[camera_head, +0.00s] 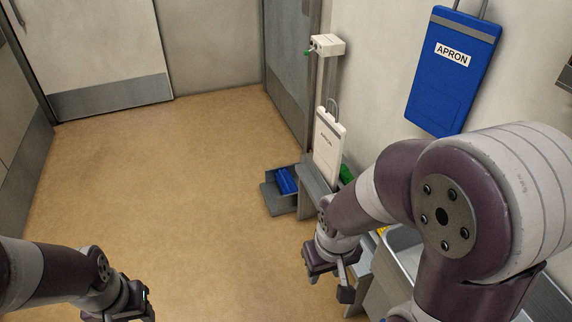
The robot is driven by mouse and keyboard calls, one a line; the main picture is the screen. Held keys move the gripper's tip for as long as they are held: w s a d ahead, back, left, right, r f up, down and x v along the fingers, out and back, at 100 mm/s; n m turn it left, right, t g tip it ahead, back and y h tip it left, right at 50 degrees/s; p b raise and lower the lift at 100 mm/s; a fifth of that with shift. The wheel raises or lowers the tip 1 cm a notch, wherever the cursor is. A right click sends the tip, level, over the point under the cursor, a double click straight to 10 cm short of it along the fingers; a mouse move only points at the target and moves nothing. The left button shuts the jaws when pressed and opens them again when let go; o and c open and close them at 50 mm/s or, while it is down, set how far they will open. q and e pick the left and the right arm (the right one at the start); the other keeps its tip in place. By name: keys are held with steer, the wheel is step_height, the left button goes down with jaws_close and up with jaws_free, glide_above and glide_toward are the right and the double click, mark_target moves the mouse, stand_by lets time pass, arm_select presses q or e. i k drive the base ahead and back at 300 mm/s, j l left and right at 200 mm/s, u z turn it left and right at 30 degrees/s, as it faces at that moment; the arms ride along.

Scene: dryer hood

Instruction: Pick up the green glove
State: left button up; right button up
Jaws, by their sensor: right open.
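A small green item (347,173), which may be the green glove, shows behind the white apron board, near the wall. It is partly hidden by the board and my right arm, so its shape is not clear. My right gripper (329,285) is open, with nothing seen between its fingers. It is above the floor beside the grey bench, nearer to me than the green item and apart from it. My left gripper (127,306) is at the bottom left, far from the green item and partly cut off by the frame edge.
A white apron board (329,147) stands on a grey bench (312,180). A blue item (286,181) lies in a low grey tray (270,197). A blue apron (453,70) hangs on the right wall. A metal basin (401,239) is partly behind my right arm. The floor at left is clear.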

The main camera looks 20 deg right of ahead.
mark_target(345, 174)
steer(key=i+j+z, duration=0.1)
steer(key=i, duration=0.4)
steer(key=i+j+z, duration=0.15)
steer(key=i, duration=0.3)
steer(key=i+j+z, duration=0.1)
steer(key=i+j, duration=0.2)
steer(key=i, duration=0.2)
steer(key=i+l+z, duration=0.1)
steer(key=z, duration=0.35)
steer(key=i+z, duration=0.5)
steer(key=z, duration=0.35)
steer(key=i+j+z, duration=0.15)
steer(key=z, duration=0.25)
steer(key=i+j+z, duration=0.15)
steer(key=z, duration=0.3)
steer(key=i+j+z, duration=0.55)
steer(key=j+z, duration=0.15)
steer(key=z, duration=0.15)
